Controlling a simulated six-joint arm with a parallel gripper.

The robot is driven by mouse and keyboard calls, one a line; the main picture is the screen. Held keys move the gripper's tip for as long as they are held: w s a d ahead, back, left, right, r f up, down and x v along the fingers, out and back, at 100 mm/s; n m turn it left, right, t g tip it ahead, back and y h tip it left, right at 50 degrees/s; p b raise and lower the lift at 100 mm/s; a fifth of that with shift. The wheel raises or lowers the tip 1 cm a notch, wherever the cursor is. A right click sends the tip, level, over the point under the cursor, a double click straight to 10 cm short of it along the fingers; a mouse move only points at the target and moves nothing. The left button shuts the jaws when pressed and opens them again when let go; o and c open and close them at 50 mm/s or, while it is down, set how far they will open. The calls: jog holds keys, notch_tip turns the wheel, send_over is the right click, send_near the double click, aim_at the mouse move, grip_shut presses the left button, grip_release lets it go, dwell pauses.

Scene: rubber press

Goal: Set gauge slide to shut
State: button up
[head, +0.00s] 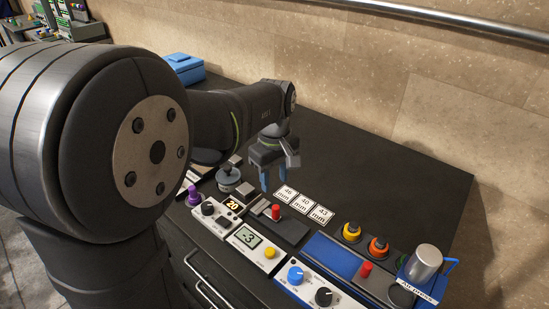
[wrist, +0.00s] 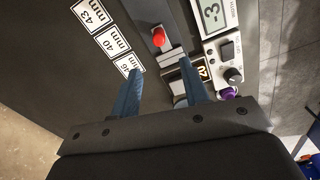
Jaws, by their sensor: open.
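A slide with a red knob (head: 276,210) sits in a dark block on the bench, beside labels marked 46, 40 and 43 mm. I cannot read a name on it, so I cannot tell for sure that it is the gauge slide. In the wrist view its red knob (wrist: 158,37) shows just beyond my fingertips. My gripper (head: 273,186) is open and empty, with its blue fingers pointing down behind the knob in the head view. In the wrist view the gripper (wrist: 161,66) has a clear gap between its fingers, and the knob is outside it.
A second red knob (head: 366,268) stands on a panel to the right, by a metal cylinder (head: 427,262). The back of the bench is clear.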

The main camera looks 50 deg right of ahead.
notch_tip(320, 180, up, 6)
send_over(275, 206)
jog(key=shift+f, duration=0.1)
dwell(0.6)
notch_tip(275, 206, down, 17)
jog(key=shift+f, duration=0.2)
jog(key=shift+s, duration=0.1)
dwell(0.3)
jog(key=shift+r, duration=0.1)
